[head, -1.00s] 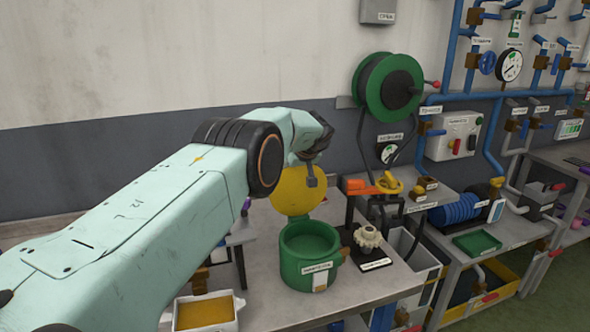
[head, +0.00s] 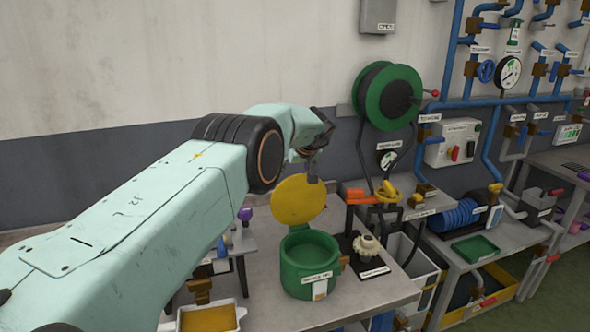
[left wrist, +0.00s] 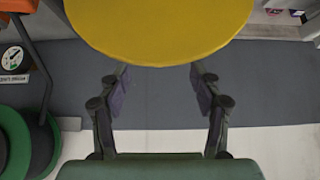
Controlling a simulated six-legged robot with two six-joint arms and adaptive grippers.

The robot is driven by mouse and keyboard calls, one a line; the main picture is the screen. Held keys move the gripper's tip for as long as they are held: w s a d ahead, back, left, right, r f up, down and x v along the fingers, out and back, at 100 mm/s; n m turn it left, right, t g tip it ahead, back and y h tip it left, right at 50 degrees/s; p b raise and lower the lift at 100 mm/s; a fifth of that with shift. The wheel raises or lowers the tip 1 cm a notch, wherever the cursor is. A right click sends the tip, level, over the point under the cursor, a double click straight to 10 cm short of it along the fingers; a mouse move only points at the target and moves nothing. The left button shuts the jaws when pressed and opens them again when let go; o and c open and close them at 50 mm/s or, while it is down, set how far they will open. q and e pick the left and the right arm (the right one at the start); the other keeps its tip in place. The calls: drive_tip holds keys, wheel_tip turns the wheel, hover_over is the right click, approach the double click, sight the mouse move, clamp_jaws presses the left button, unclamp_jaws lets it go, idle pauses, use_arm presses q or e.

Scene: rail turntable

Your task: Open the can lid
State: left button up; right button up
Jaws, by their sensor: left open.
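The can (head: 309,270) is a round green pot with a white label, standing on the grey bench in the head view. Its yellow disc lid (head: 299,201) stands raised and steeply tilted at the can's back edge, so the green inside shows. My left gripper (head: 313,172) is at the lid's upper right edge, partly hidden by its own wrist. In the left wrist view the lid (left wrist: 160,30) fills the top, and the open left gripper (left wrist: 162,90) has nothing between its fingers. I cannot tell whether a finger touches the lid. My right gripper is not in view.
A pale gear (head: 367,247) on a black base stands right of the can. A white tray (head: 240,313) with yellow contents is front left. Bench right front is clear.

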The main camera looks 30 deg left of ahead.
use_arm(q)
wheel_tip(320, 180, up, 4)
drive_tip(key=shift+w+a+r+p, duration=0.1)
drive_tip(key=shift+w+r+p, duration=0.05)
drive_tip(key=shift+p, duration=0.25)
idle(0.3)
drive_tip(key=shift+r, duration=0.1)
drive_tip(key=v, duration=1.2)
